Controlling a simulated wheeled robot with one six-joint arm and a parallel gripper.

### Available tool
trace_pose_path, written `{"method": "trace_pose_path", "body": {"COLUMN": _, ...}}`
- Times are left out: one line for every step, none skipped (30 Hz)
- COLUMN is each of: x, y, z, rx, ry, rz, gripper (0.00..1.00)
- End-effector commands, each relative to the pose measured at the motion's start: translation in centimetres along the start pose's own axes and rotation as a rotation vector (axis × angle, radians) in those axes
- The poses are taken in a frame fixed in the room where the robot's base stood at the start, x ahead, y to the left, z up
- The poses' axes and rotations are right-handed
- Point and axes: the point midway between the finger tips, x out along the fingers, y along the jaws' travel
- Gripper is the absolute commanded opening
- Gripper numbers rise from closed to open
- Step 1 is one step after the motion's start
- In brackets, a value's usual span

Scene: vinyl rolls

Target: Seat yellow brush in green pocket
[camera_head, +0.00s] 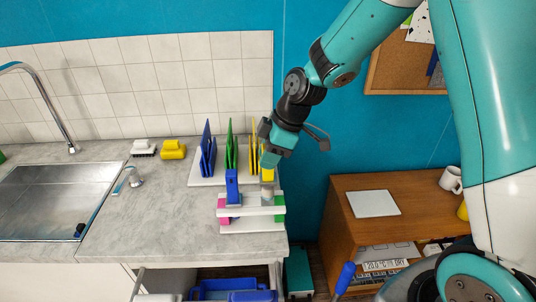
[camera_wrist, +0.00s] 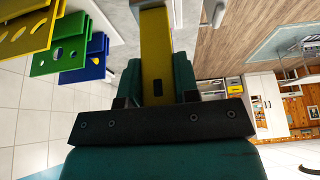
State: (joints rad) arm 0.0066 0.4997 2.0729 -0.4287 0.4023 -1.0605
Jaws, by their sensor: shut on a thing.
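My gripper (camera_head: 268,160) is shut on the yellow brush (camera_head: 267,174), which hangs upright below it with a pale lower end. The wrist view shows the yellow brush (camera_wrist: 155,60) between my two fingers (camera_wrist: 157,85). The brush is at the right part of a white rack (camera_head: 250,227) near the counter's front right edge. The green pocket (camera_head: 280,208) is at the right end of this rack, close beside the brush's lower end. I cannot tell whether that end is inside the pocket or above it.
A blue brush (camera_head: 232,187) stands at the rack's left part, near a pink pocket (camera_head: 222,203). Behind are upright blue (camera_head: 207,150), green (camera_head: 230,148) and yellow boards (camera_head: 253,135). A yellow block (camera_head: 173,150), a white brush (camera_head: 143,148) and a sink (camera_head: 55,200) lie left.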

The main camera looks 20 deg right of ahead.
Motion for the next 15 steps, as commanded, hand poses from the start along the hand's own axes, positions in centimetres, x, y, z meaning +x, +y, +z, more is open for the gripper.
{"method": "trace_pose_path", "body": {"x": -0.02, "y": 0.00, "z": -0.01, "rx": 0.000, "ry": 0.000, "rz": 0.000, "gripper": 0.00}}
{"method": "trace_pose_path", "body": {"x": -0.03, "y": 0.00, "z": -0.02, "rx": 0.000, "ry": 0.000, "rz": 0.000, "gripper": 0.00}}
{"method": "trace_pose_path", "body": {"x": -0.04, "y": 0.00, "z": -0.02, "rx": 0.000, "ry": 0.000, "rz": 0.000, "gripper": 0.00}}
{"method": "trace_pose_path", "body": {"x": -0.04, "y": 0.00, "z": -0.02, "rx": 0.000, "ry": 0.000, "rz": 0.000, "gripper": 0.00}}
{"method": "trace_pose_path", "body": {"x": -0.04, "y": 0.00, "z": -0.02, "rx": 0.000, "ry": 0.000, "rz": 0.000, "gripper": 0.00}}
{"method": "trace_pose_path", "body": {"x": -0.05, "y": 0.00, "z": -0.02, "rx": 0.000, "ry": 0.000, "rz": 0.000, "gripper": 0.00}}
{"method": "trace_pose_path", "body": {"x": -0.05, "y": 0.00, "z": -0.02, "rx": 0.000, "ry": 0.000, "rz": 0.000, "gripper": 0.00}}
{"method": "trace_pose_path", "body": {"x": -0.05, "y": 0.00, "z": -0.02, "rx": 0.000, "ry": 0.000, "rz": 0.000, "gripper": 0.00}}
{"method": "trace_pose_path", "body": {"x": -0.04, "y": 0.00, "z": -0.02, "rx": 0.000, "ry": 0.000, "rz": 0.000, "gripper": 0.00}}
{"method": "trace_pose_path", "body": {"x": -0.03, "y": 0.00, "z": -0.01, "rx": 0.000, "ry": 0.000, "rz": 0.000, "gripper": 0.00}}
{"method": "trace_pose_path", "body": {"x": 0.00, "y": 0.00, "z": 0.00, "rx": 0.000, "ry": 0.000, "rz": 0.000, "gripper": 0.00}}
{"method": "trace_pose_path", "body": {"x": 0.08, "y": 0.00, "z": 0.03, "rx": 0.000, "ry": 0.000, "rz": 0.000, "gripper": 0.00}}
{"method": "trace_pose_path", "body": {"x": 0.15, "y": 0.00, "z": 0.07, "rx": 0.000, "ry": 0.000, "rz": 0.000, "gripper": 0.00}}
{"method": "trace_pose_path", "body": {"x": 0.25, "y": 0.00, "z": 0.11, "rx": 0.000, "ry": 0.000, "rz": 0.000, "gripper": 0.00}}
{"method": "trace_pose_path", "body": {"x": 0.40, "y": 0.00, "z": 0.17, "rx": 0.000, "ry": 0.000, "rz": 0.000, "gripper": 0.00}}
